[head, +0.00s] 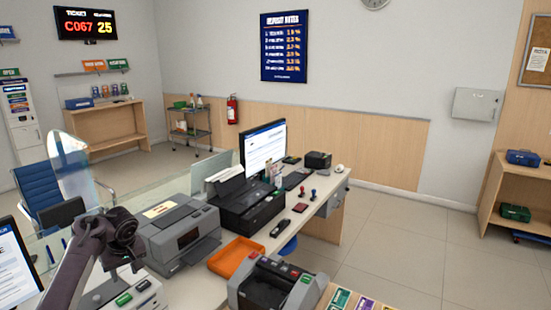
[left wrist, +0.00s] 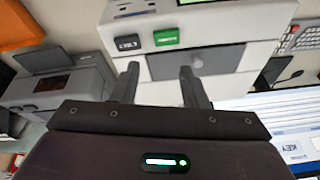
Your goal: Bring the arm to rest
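My left arm comes in from the lower left in the head view, with its dark wrist and gripper (head: 124,266) above the counter. In the left wrist view the two dark fingers of the left gripper (left wrist: 160,84) stand apart with nothing held between them. Behind the fingers is a pale machine (left wrist: 226,28) with a green label and a dark label; it also shows in the head view (head: 147,302), under the gripper. I cannot tell how far the fingertips are from it. My right gripper is in neither view.
A grey printer (head: 178,236), a black printer (head: 247,206) and an orange tray (head: 236,257) stand right of the arm. A dark grey counting machine (head: 272,287) is in front. A glass panel (head: 72,170) rises behind the arm. A monitor (head: 14,266) stands at the left edge.

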